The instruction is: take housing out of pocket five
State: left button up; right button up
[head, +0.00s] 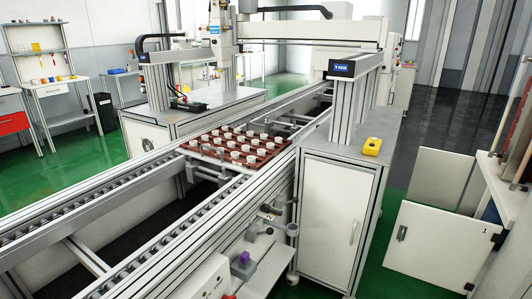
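A red-brown tray (222,167) rests across the conveyor rails in the middle of the head view. Several small white round housings (235,155) stand upright in its pockets, in rows. The pocket numbers are too small to read, so I cannot tell which one is pocket five. Neither of my grippers shows in this view.
The roller conveyor (60,233) runs from lower left to the back. A gantry (300,30) spans above. A purple block (244,258) sits on a front ledge.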

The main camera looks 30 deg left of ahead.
aim_at(250, 158)
jog(key=i+u, duration=0.25)
jog(key=i, duration=0.25)
jog(key=i+l+u, duration=0.3)
jog(key=i, duration=0.15)
jog(key=i+l+u, duration=0.25)
jog(key=i, duration=0.2)
